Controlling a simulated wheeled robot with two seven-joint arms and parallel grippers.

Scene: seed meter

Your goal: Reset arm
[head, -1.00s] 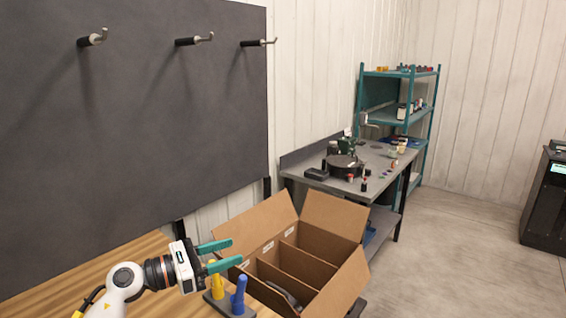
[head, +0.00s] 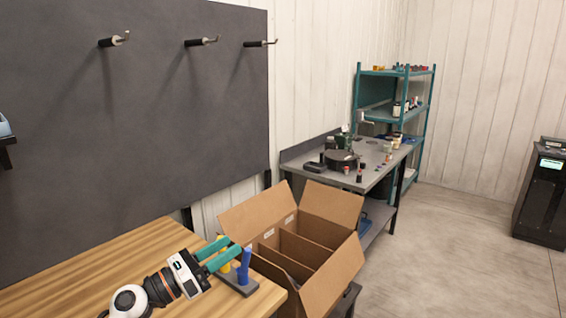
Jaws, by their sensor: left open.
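My left gripper (head: 226,254) comes in at the lower left with two teal fingers. Its fingers are apart, with nothing seen between them, and they point right and slightly up. They lie in front of or beside a small dark stand (head: 240,286) that holds a yellow peg (head: 224,243) and a blue peg (head: 245,264). I cannot tell whether the fingers touch the pegs. My right gripper is not in the head view.
The wooden table (head: 110,260) has free room at its back left. An open cardboard box (head: 335,268) with dividers stands just right of its edge. A grey workbench (head: 375,165), a teal shelf (head: 395,72) and a black machine (head: 542,200) stand farther off. Hooks (head: 202,41) stick out from a dark wall panel.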

